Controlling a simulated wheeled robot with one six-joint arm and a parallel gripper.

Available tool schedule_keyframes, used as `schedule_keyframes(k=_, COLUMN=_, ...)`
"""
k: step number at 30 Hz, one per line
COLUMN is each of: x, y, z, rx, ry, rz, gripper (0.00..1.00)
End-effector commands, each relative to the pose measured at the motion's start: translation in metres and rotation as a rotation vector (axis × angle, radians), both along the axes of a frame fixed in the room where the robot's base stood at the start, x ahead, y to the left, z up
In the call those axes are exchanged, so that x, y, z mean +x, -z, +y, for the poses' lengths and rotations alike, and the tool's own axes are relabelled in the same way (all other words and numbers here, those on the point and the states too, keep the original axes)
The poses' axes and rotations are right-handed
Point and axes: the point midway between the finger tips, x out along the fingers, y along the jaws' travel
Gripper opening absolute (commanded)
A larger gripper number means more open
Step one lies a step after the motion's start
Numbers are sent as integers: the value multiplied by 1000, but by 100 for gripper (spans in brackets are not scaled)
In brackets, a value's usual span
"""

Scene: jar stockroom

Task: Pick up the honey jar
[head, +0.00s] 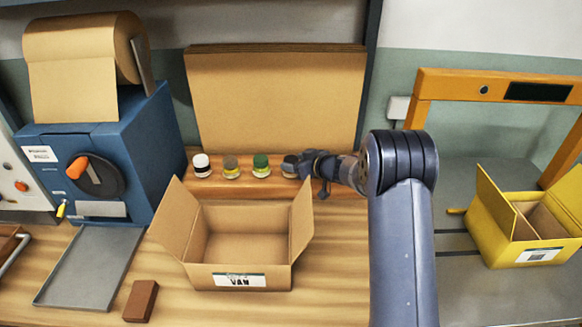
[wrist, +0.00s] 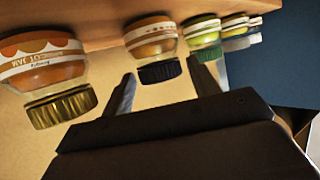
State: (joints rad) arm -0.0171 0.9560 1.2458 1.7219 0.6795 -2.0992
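A row of jars stands on the wooden ledge behind the open box. Which one holds honey I cannot read for sure. A dark-lidded jar with amber contents (wrist: 155,42) is in the middle of the wrist view, its lid between my fingers' tips; it also shows in the head view (head: 289,167). A gold-lidded jar with an orange label (wrist: 42,60) is at its left, hidden by my arm in the head view. My gripper (wrist: 162,67) is open, with one finger on either side of the dark lid. Whether they touch it is unclear.
A green-lidded jar (head: 261,166), an olive-lidded jar (head: 231,167) and a white-lidded jar (head: 201,166) stand left along the ledge. An open cardboard box (head: 240,269) marked VAN is in front. A blue machine (head: 150,150) is left; a yellow box (head: 520,253) is right.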

Motion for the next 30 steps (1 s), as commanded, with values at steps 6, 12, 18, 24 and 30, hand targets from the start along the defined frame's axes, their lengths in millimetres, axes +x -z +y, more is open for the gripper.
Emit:
schedule_keyframes(k=6, x=0, y=0, z=0, rx=0, ry=0, rz=0, gripper=39)
schedule_keyframes(k=12, x=0, y=0, z=0, rx=0, ry=0, rz=0, gripper=23)
schedule_keyframes(k=18, x=0, y=-1, z=0, rx=1, ry=0, rz=-1, gripper=14)
schedule_keyframes(k=24, x=0, y=-6, z=0, rx=1, ry=-1, rz=-3, gripper=14)
schedule_keyframes(k=30, x=1, y=-40, z=0, rx=0, ry=-1, rz=-8, gripper=14)
